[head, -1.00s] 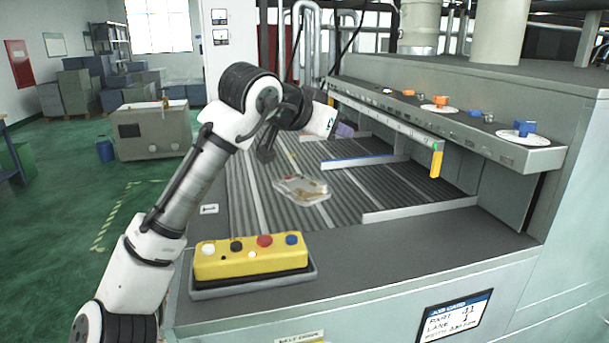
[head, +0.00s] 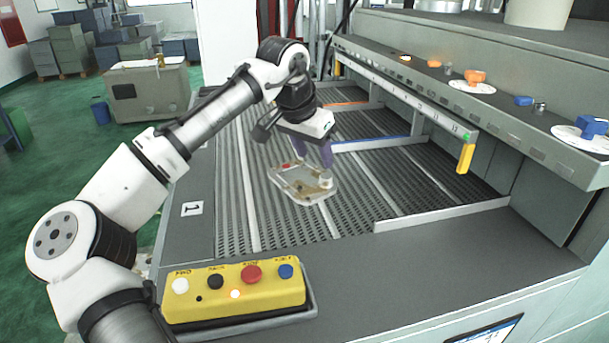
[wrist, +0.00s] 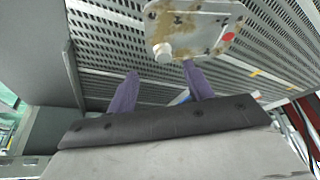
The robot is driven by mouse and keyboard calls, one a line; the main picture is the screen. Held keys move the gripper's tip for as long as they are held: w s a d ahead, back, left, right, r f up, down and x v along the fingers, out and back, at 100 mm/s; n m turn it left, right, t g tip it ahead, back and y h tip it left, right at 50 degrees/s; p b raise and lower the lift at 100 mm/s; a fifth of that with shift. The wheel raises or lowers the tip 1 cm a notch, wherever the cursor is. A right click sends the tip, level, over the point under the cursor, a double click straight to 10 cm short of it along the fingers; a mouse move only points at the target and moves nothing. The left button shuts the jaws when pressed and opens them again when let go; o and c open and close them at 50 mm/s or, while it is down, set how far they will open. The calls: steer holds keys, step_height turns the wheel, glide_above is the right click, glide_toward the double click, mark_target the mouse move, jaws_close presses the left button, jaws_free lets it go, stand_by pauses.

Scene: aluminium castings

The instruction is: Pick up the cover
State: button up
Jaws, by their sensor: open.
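The cover (head: 292,192) is a flat grey metal plate with rounded corners, brownish stains, a red mark and a round boss at one corner. It lies flat on the slotted deck (head: 235,205). In the wrist view the cover (wrist: 205,30) is at the top, right of centre, cut by the frame edge. My gripper (head: 312,155) is open and empty above the cover's far side, its purple fingers pointing down. In the wrist view my gripper (wrist: 161,72) has its right fingertip overlapping the cover's near edge; whether it touches is unclear. The left finger is clear of the cover.
A yellow button box (head: 215,309) stands on the near ledge. Low dividers, one blue-topped (head: 372,143) and a near pale one (head: 440,216), lie right of the cover. A shelf (head: 520,130) with orange and blue parts overhangs the right. Deck around the cover is clear.

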mark_target(326, 176)
steer(key=x, duration=0.3)
steer(key=shift+w+d+f, duration=0.1)
steer(key=shift+w+f, duration=0.1)
steer(key=shift+f, duration=0.1)
steer(key=shift+w+d+f+p, duration=0.15)
steer(key=shift+w+f+p, duration=0.1)
steer(key=shift+p, duration=0.35)
steer(key=w+f+p, duration=0.1)
steer(key=w+d+f+p, duration=0.1)
steer(key=f, duration=0.1)
steer(key=shift+w+d+f, duration=0.2)
steer(key=shift+f, duration=0.3)
steer(key=shift+c, duration=0.4)
steer(key=shift+w, duration=0.1)
jaws_close()
